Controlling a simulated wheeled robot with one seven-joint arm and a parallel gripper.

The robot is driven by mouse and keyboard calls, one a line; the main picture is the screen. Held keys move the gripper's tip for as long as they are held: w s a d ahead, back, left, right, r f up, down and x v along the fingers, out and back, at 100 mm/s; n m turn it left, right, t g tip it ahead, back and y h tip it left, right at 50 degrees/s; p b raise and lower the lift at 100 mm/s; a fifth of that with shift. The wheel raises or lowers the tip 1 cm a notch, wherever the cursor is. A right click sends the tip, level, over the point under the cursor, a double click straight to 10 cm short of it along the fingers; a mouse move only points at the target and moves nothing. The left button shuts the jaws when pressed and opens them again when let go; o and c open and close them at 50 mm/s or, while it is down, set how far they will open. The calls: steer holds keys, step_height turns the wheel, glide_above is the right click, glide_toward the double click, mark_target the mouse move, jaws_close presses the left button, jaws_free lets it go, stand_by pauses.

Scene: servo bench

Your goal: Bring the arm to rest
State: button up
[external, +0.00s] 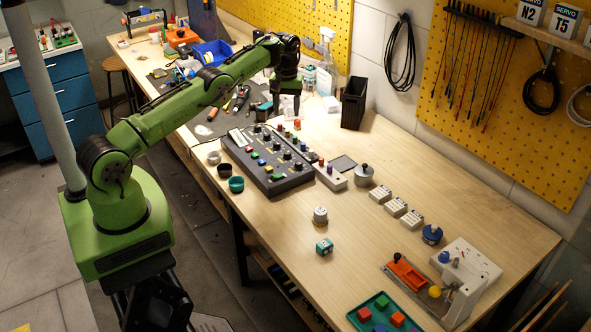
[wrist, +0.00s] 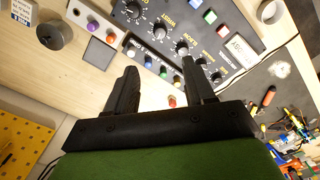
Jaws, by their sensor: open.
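My green arm reaches across the left part of the wooden workbench (external: 462,203) in the external view. My gripper (external: 287,108) points down above the back edge of the dark control panel (external: 265,187). In the wrist view its two black fingers (wrist: 163,85) stand apart with nothing between them. Beyond the fingertips lies the row of small coloured knobs along the panel's edge. The panel also shows in the wrist view (wrist: 205,35), with its dials and coloured buttons. A small red knob (wrist: 172,100) shows between the fingers, lower than them.
A black bin (external: 354,103) stands right of my gripper by the wall. Tools lie on a dark mat (external: 206,127) to the left. A grey knob (external: 363,175), a green tray (external: 353,317) and a white device (external: 468,275) stand to the right.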

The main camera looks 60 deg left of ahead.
steer(key=shift+f, duration=0.2)
steer(key=s+d+r+m+t+b, duration=0.1)
steer(key=s+d+r+m+b, duration=0.15)
steer(key=s+r, duration=0.5)
steer(key=s+d+r+m+t+b, duration=0.15)
steer(key=s+d+r, duration=0.3)
steer(key=r, duration=0.65)
steer(key=s+d+m+t, duration=0.2)
steer(key=s+m, duration=0.1)
steer(key=s, duration=1.2)
steer(key=s+d+f+m+b, duration=0.1)
steer(key=s+f, duration=0.3)
steer(key=s, duration=0.2)
steer(key=s+d+f+m+t+b, duration=0.1)
steer(key=s+f, duration=0.3)
steer(key=s, duration=0.3)
steer(key=shift+m, duration=0.4)
steer(key=shift+d+r, duration=0.1)
steer(key=shift+r, duration=0.05)
